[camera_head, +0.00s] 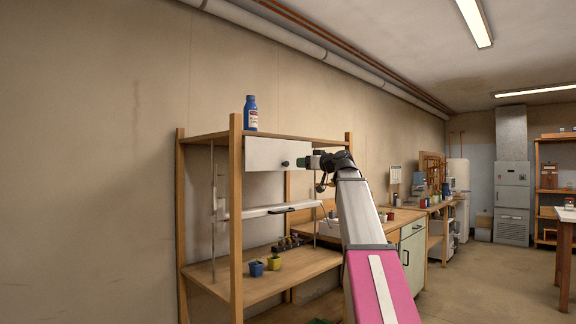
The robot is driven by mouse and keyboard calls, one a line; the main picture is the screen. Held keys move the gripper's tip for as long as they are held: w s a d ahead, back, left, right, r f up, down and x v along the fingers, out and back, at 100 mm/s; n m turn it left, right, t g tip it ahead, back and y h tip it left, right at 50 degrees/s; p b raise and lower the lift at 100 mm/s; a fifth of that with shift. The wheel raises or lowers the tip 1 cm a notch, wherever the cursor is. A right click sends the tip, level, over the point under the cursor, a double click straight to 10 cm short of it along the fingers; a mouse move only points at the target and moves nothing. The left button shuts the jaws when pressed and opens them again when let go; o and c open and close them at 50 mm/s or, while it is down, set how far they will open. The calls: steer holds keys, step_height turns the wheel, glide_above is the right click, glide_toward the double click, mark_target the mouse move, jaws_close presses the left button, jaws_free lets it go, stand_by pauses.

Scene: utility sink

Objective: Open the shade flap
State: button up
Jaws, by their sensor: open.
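The shade flap (268,154) is a flat white panel that hangs upright below the top board of the wooden shelf. My gripper (302,162) is just right of the knob, near the right end of the flap. It is open, with nothing seen between its fingers. The fingers are small in this view, and I cannot tell whether they touch the flap.
A blue bottle (251,113) stands on the shelf's top board (215,136). A white light bar (262,211) hangs below the flap. A wooden front post (236,220) rises left of the flap. Open floor lies at right.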

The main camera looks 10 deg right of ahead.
mark_target(288, 163)
steer(key=x, duration=1)
steer(key=shift+f, duration=0.1)
jaws_close()
